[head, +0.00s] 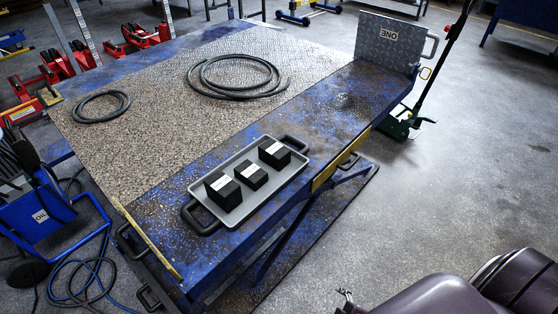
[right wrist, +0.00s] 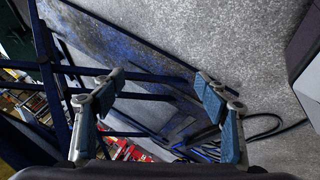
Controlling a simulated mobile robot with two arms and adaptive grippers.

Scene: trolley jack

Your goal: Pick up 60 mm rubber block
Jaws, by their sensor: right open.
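Three black rubber blocks stand in a row in a grey tray (head: 233,217) on the blue table, each with a white label too small to read. The left block (head: 223,191) looks largest, the middle block (head: 252,177) smallest, and the right block (head: 274,154) in between. I cannot tell from the labels which is 60 mm. My right gripper (right wrist: 160,88) is open and empty in the right wrist view, with no block between its fingers. My left gripper is not in view.
The blue lift table (head: 340,100) carries a speckled mat (head: 150,130), two black hose coils (head: 240,77) (head: 101,106) and an upright metal plate (head: 388,42). A blue oil cart (head: 40,220) stands at the left.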

